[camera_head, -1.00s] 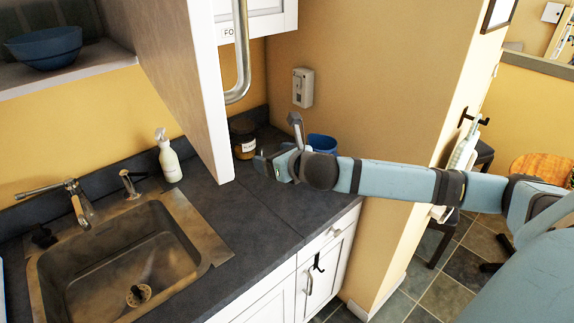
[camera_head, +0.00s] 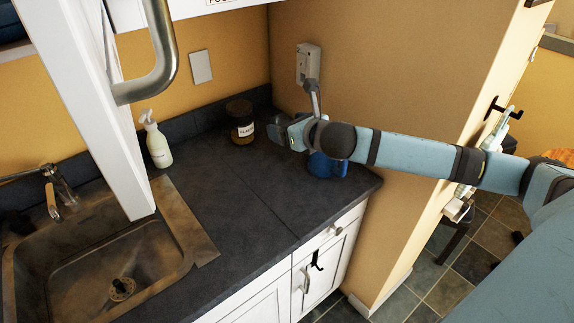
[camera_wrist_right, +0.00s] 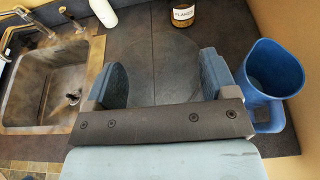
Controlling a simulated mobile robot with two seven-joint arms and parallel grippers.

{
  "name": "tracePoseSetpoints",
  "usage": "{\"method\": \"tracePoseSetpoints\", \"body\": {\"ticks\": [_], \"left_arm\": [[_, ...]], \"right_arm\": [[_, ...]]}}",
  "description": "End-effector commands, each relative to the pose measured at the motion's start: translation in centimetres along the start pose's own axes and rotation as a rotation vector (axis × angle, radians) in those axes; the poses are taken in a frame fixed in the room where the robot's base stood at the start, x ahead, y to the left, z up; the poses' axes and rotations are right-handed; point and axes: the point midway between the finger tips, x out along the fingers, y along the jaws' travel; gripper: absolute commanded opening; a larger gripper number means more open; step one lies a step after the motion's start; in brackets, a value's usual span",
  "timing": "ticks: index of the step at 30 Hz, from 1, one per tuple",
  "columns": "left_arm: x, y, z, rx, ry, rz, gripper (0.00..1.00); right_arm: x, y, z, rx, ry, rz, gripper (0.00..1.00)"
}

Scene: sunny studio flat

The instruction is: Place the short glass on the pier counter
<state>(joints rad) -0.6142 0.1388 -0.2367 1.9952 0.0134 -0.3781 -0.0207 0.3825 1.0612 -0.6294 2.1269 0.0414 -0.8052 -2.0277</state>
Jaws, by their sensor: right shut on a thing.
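My right gripper (camera_head: 280,132) comes in from the right, above the back right part of the dark counter (camera_head: 250,195). In the right wrist view its blue fingers (camera_wrist_right: 165,78) stand apart, shut on a clear thing, the short glass (camera_wrist_right: 168,72), which shows only as a faint round outline between them. In the head view the glass cannot be made out. The wrist view shows counter below; whether the glass touches it I cannot tell. I cannot tell which surface is the pier counter. My left gripper is out of view.
A blue mug (camera_head: 327,166) stands right of the gripper, close to it. A labelled jar (camera_head: 240,122) stands behind left. A spray bottle (camera_head: 156,143) and a sink (camera_head: 90,265) are further left. A cabinet door (camera_head: 110,120) hangs open over the counter. The counter's middle is clear.

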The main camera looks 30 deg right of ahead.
Motion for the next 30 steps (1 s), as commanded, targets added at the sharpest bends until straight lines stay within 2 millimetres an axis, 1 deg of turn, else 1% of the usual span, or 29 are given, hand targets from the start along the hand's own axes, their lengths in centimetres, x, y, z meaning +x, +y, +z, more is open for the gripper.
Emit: {"method": "tracePoseSetpoints", "body": {"ticks": [1,3,9,13,16,23,30], "left_arm": [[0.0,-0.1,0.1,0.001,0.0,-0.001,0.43],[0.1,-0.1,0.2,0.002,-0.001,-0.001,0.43],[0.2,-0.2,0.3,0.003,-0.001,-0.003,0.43],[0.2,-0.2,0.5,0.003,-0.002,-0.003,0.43],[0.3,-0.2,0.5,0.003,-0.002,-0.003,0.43],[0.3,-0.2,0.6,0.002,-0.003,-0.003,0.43],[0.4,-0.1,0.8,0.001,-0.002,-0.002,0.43]], "right_arm": [[0.4,0.1,-1.4,0.003,0.006,0.0,0.44],[0.9,0.1,-3.2,0.004,0.007,0.001,0.44],[2.6,0.1,-8.3,0.005,0.006,-0.001,0.44],[3.5,0.1,-11.3,0.004,0.005,0.0,0.44],[4.0,0.0,-12.7,0.002,0.003,-0.001,0.44],[4.5,0.1,-14.2,0.001,0.001,0.0,0.44],[5.6,0.1,-17.5,0.003,0.003,0.0,0.44]]}}
